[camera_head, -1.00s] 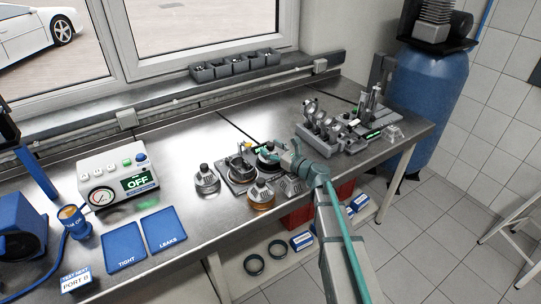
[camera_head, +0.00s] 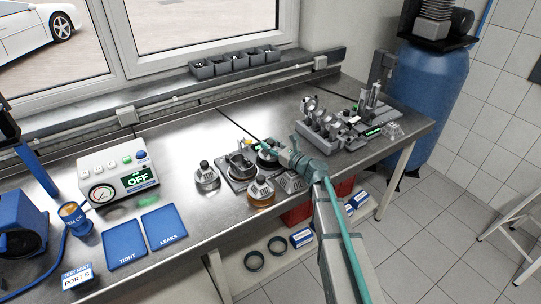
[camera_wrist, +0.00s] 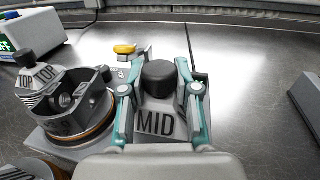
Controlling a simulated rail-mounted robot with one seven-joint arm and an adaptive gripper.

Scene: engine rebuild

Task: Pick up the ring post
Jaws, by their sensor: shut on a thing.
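A grey block marked MID with a rounded black knob on top (camera_wrist: 158,76) stands between my gripper's teal fingers (camera_wrist: 160,97) in the wrist view. I take it as the ring post. My gripper is shut on it, with one finger on each side of the knob. In the head view my gripper (camera_head: 276,152) is over the dark-topped post (camera_head: 267,159) at the back right of the group, and the wrist partly hides it. Whether its base is clear of the bench cannot be told.
Close to the left finger stands a dark cup-shaped part (camera_wrist: 75,105). A post marked TOP (camera_head: 206,176) and an orange-based post (camera_head: 261,191) stand nearby. A tester (camera_head: 118,176) and blue pads (camera_head: 126,245) are left; a rack of parts (camera_head: 325,130) is right.

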